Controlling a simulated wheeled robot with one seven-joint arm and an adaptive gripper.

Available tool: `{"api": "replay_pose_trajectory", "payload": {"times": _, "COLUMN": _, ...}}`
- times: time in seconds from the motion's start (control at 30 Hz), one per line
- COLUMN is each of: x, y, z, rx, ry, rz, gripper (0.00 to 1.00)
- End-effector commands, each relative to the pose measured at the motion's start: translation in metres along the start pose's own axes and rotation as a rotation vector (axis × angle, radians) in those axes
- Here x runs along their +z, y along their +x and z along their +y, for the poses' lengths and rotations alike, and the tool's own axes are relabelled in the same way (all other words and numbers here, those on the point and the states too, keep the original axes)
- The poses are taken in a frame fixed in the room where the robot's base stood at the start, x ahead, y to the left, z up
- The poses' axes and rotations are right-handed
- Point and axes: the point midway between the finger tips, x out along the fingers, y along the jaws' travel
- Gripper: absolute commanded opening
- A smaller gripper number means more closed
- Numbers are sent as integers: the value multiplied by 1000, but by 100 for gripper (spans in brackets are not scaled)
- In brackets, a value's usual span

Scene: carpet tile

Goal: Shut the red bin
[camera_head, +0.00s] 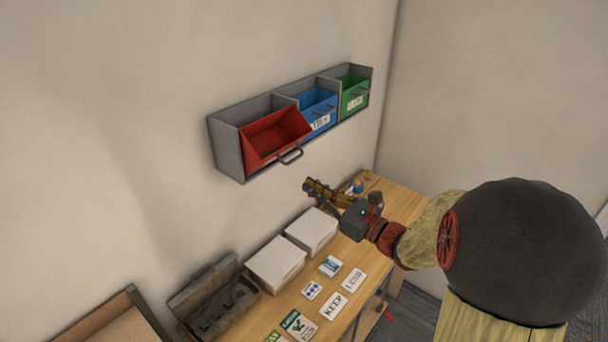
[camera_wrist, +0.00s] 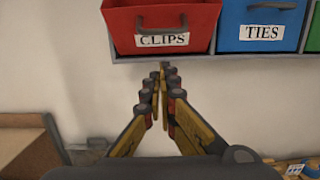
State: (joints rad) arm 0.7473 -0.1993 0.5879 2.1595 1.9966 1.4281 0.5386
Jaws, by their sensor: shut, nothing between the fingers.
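The red bin (camera_head: 275,137) hangs in the left compartment of a grey wall rack (camera_head: 228,150). It is tilted forward and open, with its dark handle (camera_head: 291,156) at its lower front. In the wrist view the red bin (camera_wrist: 195,41) shows its CLIPS label (camera_wrist: 162,40) and handle at the top left. My gripper (camera_head: 308,183) is below and to the right of the red bin, apart from it. In the wrist view my gripper (camera_wrist: 165,70) has its fingertips together, just below the bin's front, with nothing between them.
A blue bin (camera_head: 318,108) and a green bin (camera_head: 354,93) sit to the right in the rack. Below is a wooden table (camera_head: 376,205) with white boxes (camera_head: 276,262), several cards and an open grey toolbox (camera_head: 212,295). The wall below the rack is bare.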

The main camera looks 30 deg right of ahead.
Motion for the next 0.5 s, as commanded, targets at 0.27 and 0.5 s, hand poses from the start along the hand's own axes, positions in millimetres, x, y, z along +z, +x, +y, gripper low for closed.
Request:
{"api": "replay_pose_trajectory", "payload": {"times": 0.27, "x": 24, "y": 27, "z": 1, "rx": 1, "ry": -2, "rz": 0, "gripper": 0}}
{"api": "replay_pose_trajectory", "payload": {"times": 0.5, "x": 29, "y": 31, "z": 0, "rx": 0, "ry": -1, "rz": 0, "gripper": 0}}
